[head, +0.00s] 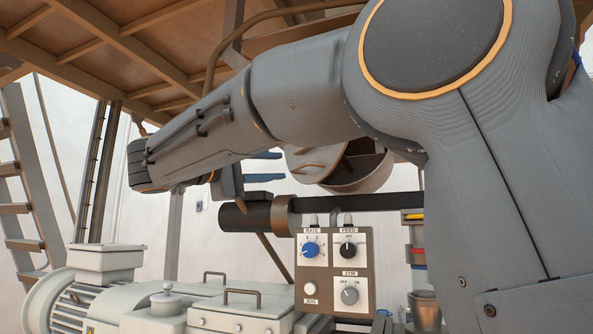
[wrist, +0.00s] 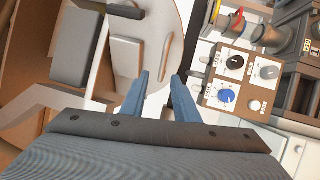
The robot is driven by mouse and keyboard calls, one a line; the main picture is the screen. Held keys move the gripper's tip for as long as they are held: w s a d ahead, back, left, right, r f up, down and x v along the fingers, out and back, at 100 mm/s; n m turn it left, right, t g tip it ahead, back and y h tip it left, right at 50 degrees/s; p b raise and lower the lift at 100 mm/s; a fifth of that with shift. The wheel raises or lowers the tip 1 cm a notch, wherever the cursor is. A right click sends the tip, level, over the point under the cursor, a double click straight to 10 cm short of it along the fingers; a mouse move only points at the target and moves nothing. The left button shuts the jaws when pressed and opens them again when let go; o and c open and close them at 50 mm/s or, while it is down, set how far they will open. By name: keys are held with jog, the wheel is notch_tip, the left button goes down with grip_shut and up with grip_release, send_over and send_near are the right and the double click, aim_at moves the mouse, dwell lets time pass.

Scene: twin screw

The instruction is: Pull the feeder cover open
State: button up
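The feeder cover appears to be the round pale disc (wrist: 160,28) in the wrist view, with a raised handle-like bar (wrist: 125,57) on its face. In the head view the round feeder part (head: 304,172) shows behind my arm, its top partly hidden by the arm. I cannot tell how far the cover stands open. My gripper (wrist: 160,75) is open, its two blue fingers apart with nothing between them. The fingertips are near the disc's lower edge, right of and below the bar. In the head view the blue fingers (head: 283,167) point right, toward the feeder.
A control panel (head: 335,270) with knobs stands below the feeder, and it shows close to the right finger in the wrist view (wrist: 238,82). A dark horizontal barrel (head: 247,216) runs above it. Pale machine housings (head: 240,310) with handles fill the lower left. A ladder (head: 25,210) stands left.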

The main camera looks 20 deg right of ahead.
jog(key=f+p+x, duration=0.1)
jog(key=p+x, duration=0.1)
jog(key=x, duration=0.4)
jog(key=shift+d+r, duration=0.25)
jog(key=shift+r, duration=0.15)
jog(key=shift+w, duration=0.15)
